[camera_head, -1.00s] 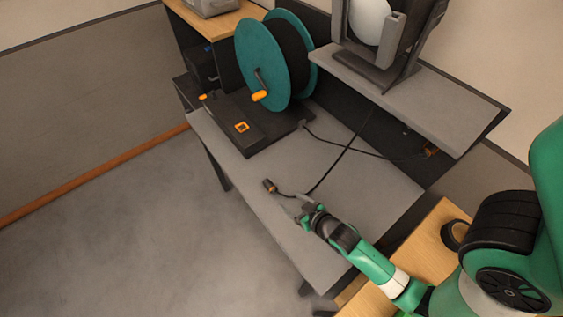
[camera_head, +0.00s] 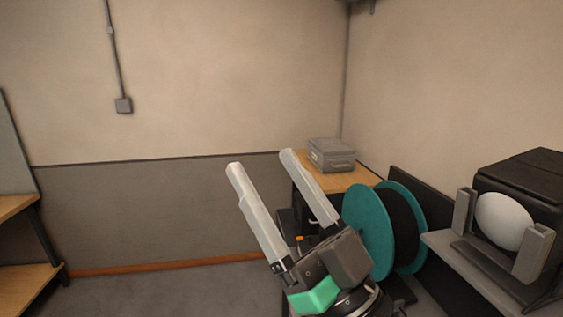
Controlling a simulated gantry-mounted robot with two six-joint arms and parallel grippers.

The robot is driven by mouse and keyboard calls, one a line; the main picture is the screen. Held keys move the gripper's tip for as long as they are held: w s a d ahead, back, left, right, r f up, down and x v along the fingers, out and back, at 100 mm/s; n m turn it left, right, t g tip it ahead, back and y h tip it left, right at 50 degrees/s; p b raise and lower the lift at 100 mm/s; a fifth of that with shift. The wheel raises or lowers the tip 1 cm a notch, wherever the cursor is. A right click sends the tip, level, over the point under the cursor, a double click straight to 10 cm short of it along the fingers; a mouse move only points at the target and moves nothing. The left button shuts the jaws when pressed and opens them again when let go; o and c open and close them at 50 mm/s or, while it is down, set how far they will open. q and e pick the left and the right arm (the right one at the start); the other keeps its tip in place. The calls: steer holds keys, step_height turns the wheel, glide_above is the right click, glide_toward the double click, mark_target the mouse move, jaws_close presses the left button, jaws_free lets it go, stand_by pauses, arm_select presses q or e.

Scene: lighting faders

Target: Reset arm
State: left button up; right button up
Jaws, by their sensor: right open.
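My right gripper (camera_head: 262,180) is large in the camera_head view, raised in front of the camera. Its two pale fingers point up and to the left, spread apart, with nothing between them. Its dark wrist with a green part is at the bottom centre and hides part of the bench area behind it. My left gripper is not in view.
A teal cable reel (camera_head: 368,228) stands right of my gripper. Behind it, a grey case (camera_head: 331,154) sits on a wooden top. At right, a lamp with a white lens (camera_head: 504,221) stands on a grey shelf (camera_head: 468,272). A wooden shelf (camera_head: 18,206) is at far left.

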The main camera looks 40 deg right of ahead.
steer(key=s+a+r+n+t+y, duration=0.1)
steer(key=s+a+r+y, duration=0.1)
steer(key=s+r, duration=0.1)
steer(key=shift+s+r, duration=0.25)
steer(key=shift+r, duration=0.6)
